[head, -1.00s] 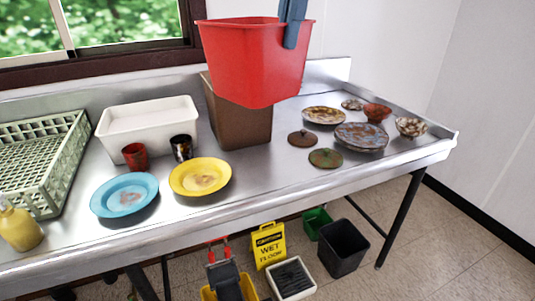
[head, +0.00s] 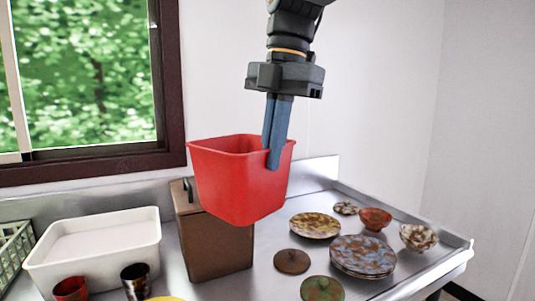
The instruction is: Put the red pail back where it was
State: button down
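The red pail (head: 236,185) hangs upright in the air above the steel counter. My gripper (head: 275,148) comes down from above with its blue fingers closed on the pail's right rim. The pail covers the upper right part of a brown bin (head: 213,248) standing on the counter behind it. The bin has a lid with a dark handle showing at its upper left. The pail's inside is mostly out of sight.
A white tub (head: 95,262) stands left of the brown bin, with a red cup (head: 71,289) and a dark cup (head: 136,281) in front. To the right are stacked plates (head: 362,258), a yellowish plate (head: 315,226), small lids and bowls (head: 375,218). A window is behind left.

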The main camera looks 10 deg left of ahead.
notch_tip(320, 180, down, 26)
jog(key=p, duration=0.3)
jog(key=shift+r, duration=0.25)
dwell(0.4)
jog(key=c, duration=2.4)
grip_release()
jog(key=shift+s+d+f, duration=0.1)
jog(key=shift+f, duration=0.1)
jog(key=o, duration=0.4)
jog(key=shift+r, duration=0.1)
